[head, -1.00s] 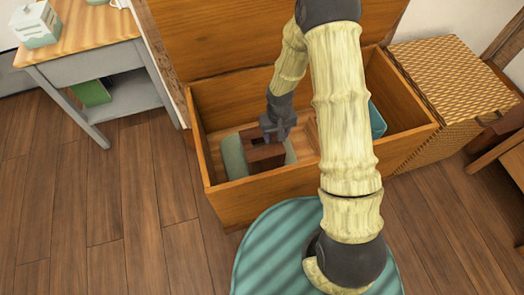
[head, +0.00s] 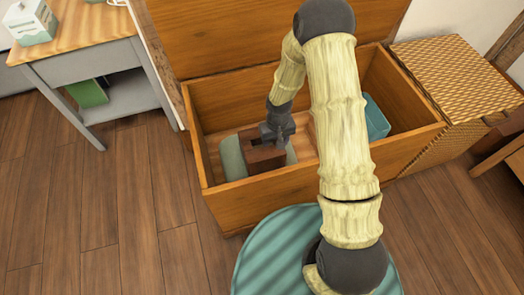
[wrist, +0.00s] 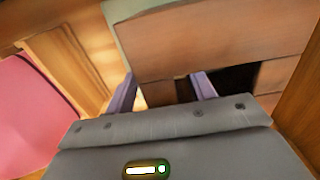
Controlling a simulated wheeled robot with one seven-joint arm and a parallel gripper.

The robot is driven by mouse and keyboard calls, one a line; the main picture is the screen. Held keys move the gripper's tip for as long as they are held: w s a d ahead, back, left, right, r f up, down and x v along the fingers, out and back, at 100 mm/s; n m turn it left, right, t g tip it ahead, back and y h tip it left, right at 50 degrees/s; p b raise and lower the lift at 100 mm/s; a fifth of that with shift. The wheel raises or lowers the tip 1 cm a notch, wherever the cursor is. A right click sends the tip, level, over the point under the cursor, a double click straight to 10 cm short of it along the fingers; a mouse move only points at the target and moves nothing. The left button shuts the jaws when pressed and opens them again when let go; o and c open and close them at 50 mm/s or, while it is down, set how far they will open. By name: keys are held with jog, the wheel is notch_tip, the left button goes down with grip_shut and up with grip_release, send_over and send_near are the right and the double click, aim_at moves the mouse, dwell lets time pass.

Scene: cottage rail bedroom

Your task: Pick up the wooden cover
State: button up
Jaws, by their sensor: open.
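The wooden cover (head: 262,160) is a brown box with a dark opening. It sits inside the open wooden chest, on or against a pale green item (head: 232,158); I cannot tell which. In the wrist view the cover (wrist: 215,45) fills the upper middle, with its dark opening at the right. My gripper (head: 272,141) is open at the cover's top. In the wrist view its two purple fingers (wrist: 165,88) point at the cover, the right one by the opening, with part of the cover's wood between them. The fingertips are partly hidden, so contact is unclear.
The chest's front wall (head: 330,165) and raised lid (head: 230,35) bound the space. A teal bin (head: 376,120) stands in its right part. A pink item (wrist: 35,120) shows in the wrist view. A grey side table (head: 90,55) and a woven hamper (head: 455,75) flank the chest.

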dwell(0.4)
grip_shut()
notch_tip(320, 180, up, 10)
jog(key=p, duration=0.5)
jog(key=shift+r, duration=0.1)
dwell(0.4)
jog(key=d+r+m+p, duration=0.1)
jog(key=d+r+p, duration=0.2)
jog(key=r+p, duration=1.4)
jog(key=w+d+r+m+p, duration=0.1)
jog(key=d+r+p, duration=0.2)
jog(key=r+p, duration=1.5)
jog(key=d+r+m+p, duration=0.1)
jog(key=d+r+p, duration=0.2)
jog(key=r+p, duration=1.5)
jog(key=p, duration=0.7)
jog(key=shift+w+d, duration=0.15)
